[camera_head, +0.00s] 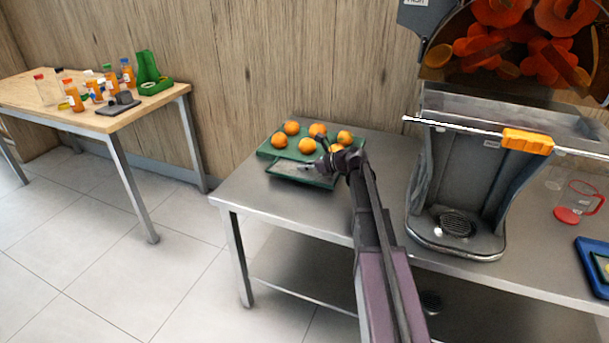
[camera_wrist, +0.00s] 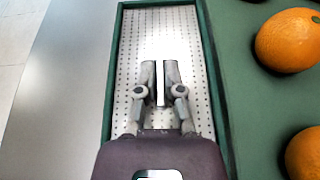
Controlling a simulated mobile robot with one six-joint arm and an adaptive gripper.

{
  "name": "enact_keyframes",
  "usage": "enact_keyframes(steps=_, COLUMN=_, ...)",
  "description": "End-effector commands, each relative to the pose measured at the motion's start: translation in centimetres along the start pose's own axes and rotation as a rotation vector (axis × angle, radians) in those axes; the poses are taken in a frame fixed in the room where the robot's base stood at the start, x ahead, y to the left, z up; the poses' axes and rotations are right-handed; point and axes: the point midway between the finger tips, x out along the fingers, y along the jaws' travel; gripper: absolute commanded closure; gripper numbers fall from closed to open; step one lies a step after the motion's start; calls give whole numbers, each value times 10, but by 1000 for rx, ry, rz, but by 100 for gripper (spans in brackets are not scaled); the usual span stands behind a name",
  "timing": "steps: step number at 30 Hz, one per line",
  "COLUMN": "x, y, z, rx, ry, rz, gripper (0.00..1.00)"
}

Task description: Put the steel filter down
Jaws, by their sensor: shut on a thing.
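The steel filter (camera_wrist: 180,45) is a pale metal sheet with rows of small holes. In the wrist view it lies within the green rim of a narrow compartment of the green tray (camera_wrist: 212,75). My gripper (camera_wrist: 160,72) is above it, its fingers shut on a thin bright upright strip of the filter. In the head view my gripper (camera_head: 322,166) is over the front part of the green tray (camera_head: 263,151), where the filter (camera_head: 296,171) shows as a grey surface. Whether the filter rests fully on the tray bottom cannot be told.
Several oranges (camera_head: 307,146) sit in the tray's back part, close beside my gripper. The juicer (camera_head: 456,190) stands to the right on the steel table (camera_head: 250,190). A red-based jug (camera_head: 577,205) and a blue tray (camera_head: 590,262) are farther right. Bottles stand on a wooden table (camera_head: 60,110).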

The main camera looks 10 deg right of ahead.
Motion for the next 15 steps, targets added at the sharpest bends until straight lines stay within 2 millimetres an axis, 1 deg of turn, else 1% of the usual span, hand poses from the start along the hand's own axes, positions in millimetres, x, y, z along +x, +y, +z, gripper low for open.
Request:
enact_keyframes(steps=1, x=4, y=0, z=-8, rx=0, ry=0, rz=0, gripper=100)
enact_keyframes(steps=6, x=8, y=0, z=-18, rx=0, ry=0, rz=0, gripper=100)
enact_keyframes(steps=15, x=9, y=0, z=-20, rx=0, ry=0, rz=0, gripper=100)
